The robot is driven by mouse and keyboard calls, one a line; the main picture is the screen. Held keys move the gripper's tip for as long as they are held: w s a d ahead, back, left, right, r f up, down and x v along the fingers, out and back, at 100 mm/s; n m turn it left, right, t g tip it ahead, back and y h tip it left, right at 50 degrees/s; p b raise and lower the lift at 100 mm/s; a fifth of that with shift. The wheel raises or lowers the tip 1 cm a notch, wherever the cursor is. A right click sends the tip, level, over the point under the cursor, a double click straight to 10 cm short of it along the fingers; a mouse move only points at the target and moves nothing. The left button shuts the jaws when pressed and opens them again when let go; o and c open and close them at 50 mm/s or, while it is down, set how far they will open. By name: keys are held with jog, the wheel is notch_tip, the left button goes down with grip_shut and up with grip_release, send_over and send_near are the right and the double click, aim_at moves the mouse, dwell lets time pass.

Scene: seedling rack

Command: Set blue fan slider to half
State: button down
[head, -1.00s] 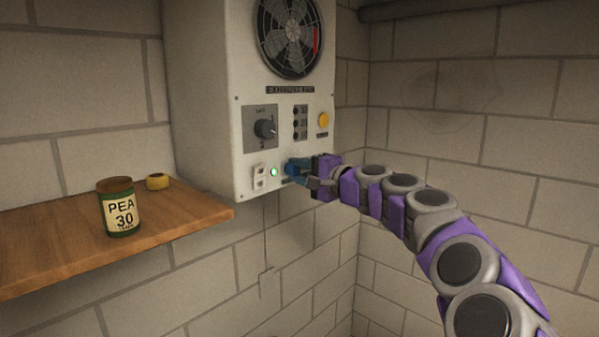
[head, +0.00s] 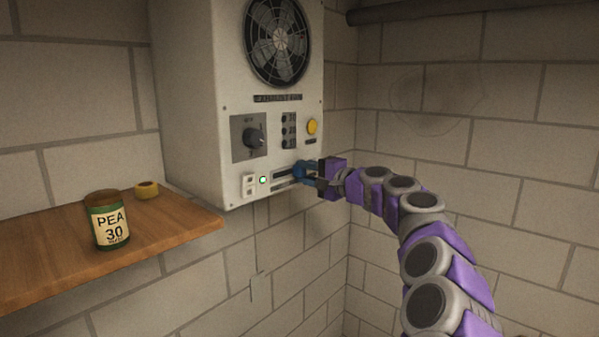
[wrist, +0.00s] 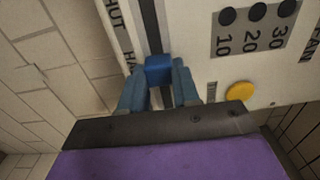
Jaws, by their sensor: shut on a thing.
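The white control box (head: 185,110) hangs on the wall. A dark horizontal slider track (head: 283,175) runs along its lower front, and it also shows in the wrist view (wrist: 150,18). My gripper (head: 303,171) is at the track's right part in the head view. In the wrist view its blue fingers are shut on the blue slider knob (wrist: 158,68), one on each side. The knob sits on the track beside a partly hidden label starting "HA" (wrist: 128,60). "SHUT" stands farther up the track. The track beyond my gripper is hidden.
A wooden shelf (head: 60,265) at left holds a PEA 30 can (head: 107,220) and a yellow roll (head: 147,189).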

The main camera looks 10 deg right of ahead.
jog(key=shift+a+f, duration=0.1)
jog(key=shift+f, duration=0.1)
jog(key=c, duration=1)
grip_release()
jog(key=shift+c, duration=0.2)
jog(key=shift+o, duration=1.2)
jog(key=shift+w, duration=0.1)
jog(key=shift+s+r, duration=0.1)
jog(key=shift+s, duration=0.1)
jog(key=b+v, duration=0.2)
jog(key=v, duration=1.5)
jog(key=shift+b, duration=0.3)
jog(key=shift+w, duration=0.15)
